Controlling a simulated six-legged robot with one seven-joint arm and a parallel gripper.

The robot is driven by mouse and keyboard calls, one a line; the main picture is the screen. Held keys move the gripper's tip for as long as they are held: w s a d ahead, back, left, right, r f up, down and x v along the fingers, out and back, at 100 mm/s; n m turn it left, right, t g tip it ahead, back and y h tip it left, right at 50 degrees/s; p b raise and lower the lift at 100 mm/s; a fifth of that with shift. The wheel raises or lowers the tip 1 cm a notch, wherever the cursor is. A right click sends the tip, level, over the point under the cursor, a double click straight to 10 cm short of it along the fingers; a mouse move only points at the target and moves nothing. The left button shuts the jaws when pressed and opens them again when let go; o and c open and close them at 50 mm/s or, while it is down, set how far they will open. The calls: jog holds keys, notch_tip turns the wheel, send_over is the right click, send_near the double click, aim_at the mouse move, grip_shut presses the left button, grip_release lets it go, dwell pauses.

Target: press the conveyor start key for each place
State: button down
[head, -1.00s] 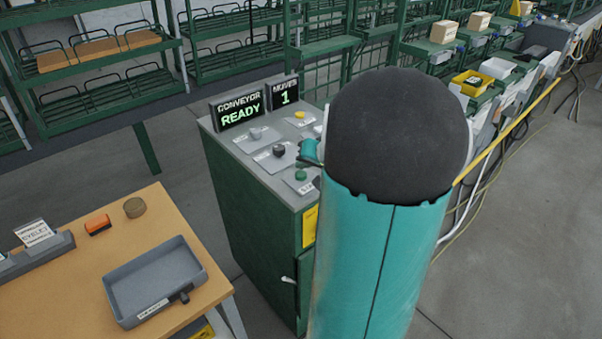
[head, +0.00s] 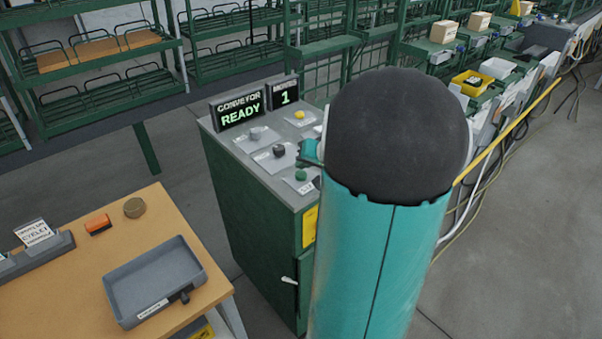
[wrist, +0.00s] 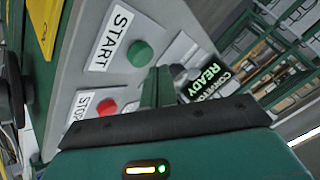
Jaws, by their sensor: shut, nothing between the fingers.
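The green START key (head: 301,174) sits on the console's sloped top, near its front edge. In the wrist view the round green key (wrist: 140,53) is beside its START label (wrist: 111,38), and the red STOP key (wrist: 106,107) is lower left. My gripper (wrist: 157,76) is shut and empty, its tips close to the START key; I cannot tell whether they touch it. In the head view my arm hides most of my gripper (head: 305,158), which shows just above the green key. The conveyor display (head: 240,107) reads READY, and the smaller display (head: 285,93) reads 1.
The green console (head: 255,217) also carries a dark knob (head: 278,150), a grey knob (head: 255,133) and a yellow key (head: 299,114). A wooden table (head: 60,290) with a grey tray (head: 155,283) stands at the left. Green racks are behind.

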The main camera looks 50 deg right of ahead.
jog(key=shift+f, duration=0.15)
dwell(0.3)
jog(key=shift+f, duration=0.3)
